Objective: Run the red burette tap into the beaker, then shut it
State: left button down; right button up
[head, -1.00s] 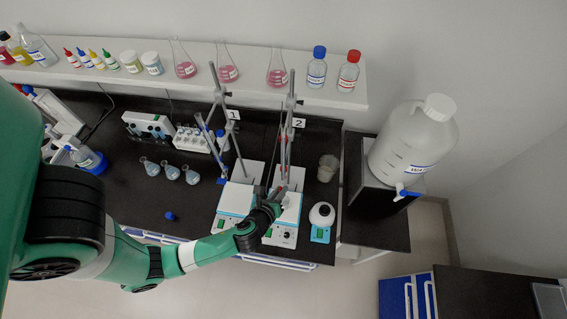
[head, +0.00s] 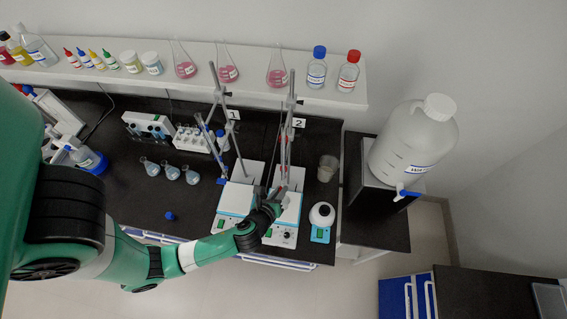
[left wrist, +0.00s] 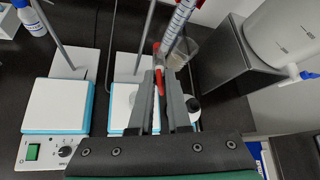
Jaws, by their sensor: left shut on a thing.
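My left gripper (head: 277,198) reaches over the right-hand stirrer plate. In the left wrist view its fingers (left wrist: 168,85) are shut on the red burette tap (left wrist: 158,78). The graduated burette (left wrist: 180,20) slants up from the tap; in the head view it stands at station 2 (head: 287,148). A clear beaker (head: 327,168) stands on the bench right of the stirrers, and it also shows behind the burette in the left wrist view (left wrist: 186,48). The fingers and wrist hide the burette tip and part of the plate under it. My right gripper is out of view.
Left of the gripper is the other stirrer (head: 232,205) with a second burette at station 1. A large water carboy (head: 412,140) is on a black stand farther right. Small flasks (head: 171,172) stand left.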

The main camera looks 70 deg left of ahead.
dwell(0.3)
pick_arm(q)
jog(key=shift+s+a+f+n+t+b, duration=0.15)
jog(key=shift+f+n+t+b, duration=0.35)
jog(key=shift+b, duration=0.35)
jog(key=shift+r+n+t+h+b, duration=0.3)
jog(key=shift+n+t+h+b, duration=0.1)
jog(key=shift+t, duration=0.1)
jog(key=shift+r, duration=0.1)
jog(key=shift+n+t+b, duration=0.4)
jog(key=shift+t+b, duration=0.1)
jog(key=shift+t, duration=0.1)
dwell(5.6)
